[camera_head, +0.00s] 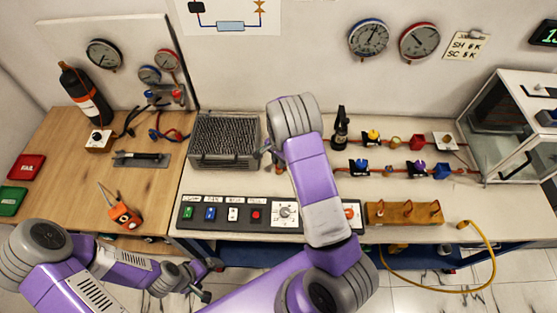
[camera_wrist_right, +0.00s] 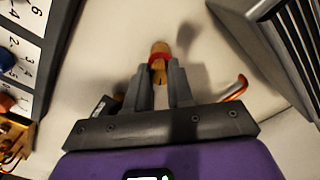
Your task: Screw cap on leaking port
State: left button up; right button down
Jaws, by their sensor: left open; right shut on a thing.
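My right gripper (camera_wrist_right: 160,82) is shut on a small brass piece with a red band (camera_wrist_right: 159,58), seen between its fingers in the right wrist view. I cannot tell for certain whether this piece is the cap. In the head view my right gripper (camera_head: 272,150) is beside the grey mesh-topped box, partly hidden by its own wrist. Pipe runs with blue, yellow, red and purple valves (camera_head: 372,137) lie on the right of the bench. Which port leaks cannot be told. My left gripper (camera_head: 211,281) is open and empty, low in front of the bench.
The grey mesh-topped box (camera_head: 225,140) stands at the bench's middle left. A control panel (camera_head: 225,214) and a wooden block with copper fittings (camera_head: 404,213) line the front edge. A yellow hose (camera_head: 488,240) hangs off the right front. A glass-sided cabinet (camera_head: 515,125) stands far right.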

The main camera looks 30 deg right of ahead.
jog(key=m, duration=0.2)
jog(key=m+p, duration=0.1)
jog(key=shift+s+d+m, duration=0.15)
jog(key=shift+d+m, duration=0.15)
jog(key=shift+m, duration=0.8)
